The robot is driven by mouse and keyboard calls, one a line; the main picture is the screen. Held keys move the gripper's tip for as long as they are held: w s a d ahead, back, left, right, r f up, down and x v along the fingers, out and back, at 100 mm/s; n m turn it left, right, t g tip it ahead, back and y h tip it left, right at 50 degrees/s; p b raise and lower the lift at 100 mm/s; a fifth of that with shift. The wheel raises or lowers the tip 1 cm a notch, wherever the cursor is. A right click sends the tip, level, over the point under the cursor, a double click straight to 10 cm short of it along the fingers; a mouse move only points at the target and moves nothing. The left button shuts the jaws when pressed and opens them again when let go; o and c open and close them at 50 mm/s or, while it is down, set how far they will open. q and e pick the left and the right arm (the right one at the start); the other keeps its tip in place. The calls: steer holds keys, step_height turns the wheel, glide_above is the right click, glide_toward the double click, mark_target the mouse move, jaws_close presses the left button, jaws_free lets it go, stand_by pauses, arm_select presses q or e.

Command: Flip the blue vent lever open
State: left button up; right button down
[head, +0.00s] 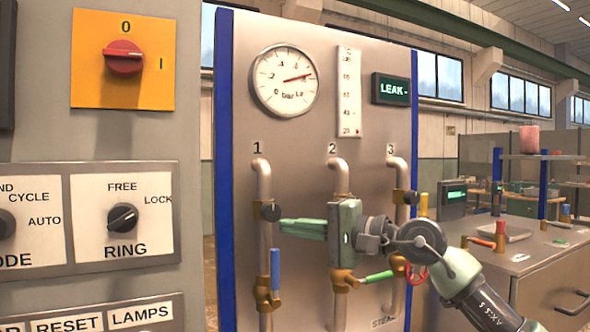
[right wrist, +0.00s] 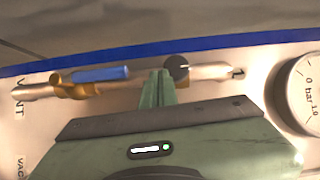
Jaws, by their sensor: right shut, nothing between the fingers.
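The blue vent lever (head: 275,270) sits on a brass valve (head: 263,294) low on pipe 1 and stands upright, in line with the pipe. In the right wrist view the blue lever (right wrist: 100,74) lies along the pipe, left of my fingers, near a partly hidden label ending in "NT". My right gripper (head: 284,227) is shut and empty. Its green fingers point left toward pipe 1, above the lever in the head view. In the right wrist view the fingertips (right wrist: 160,74) are together, between the lever and a dark knob (right wrist: 178,67), apart from the lever. My left gripper is not in view.
Pipe 2 (head: 332,180) and pipe 3 (head: 391,175) run beside pipe 1; a green lever (head: 378,277) sticks out below my gripper. A gauge (head: 285,79) and a "LEAK" display (head: 391,89) are above. A switch panel (head: 95,220) stands left.

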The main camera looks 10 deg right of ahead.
step_height(320, 180, up, 12)
stand_by(0.3)
steer(key=shift+s+d, duration=0.1)
steer(key=shift+d, duration=0.05)
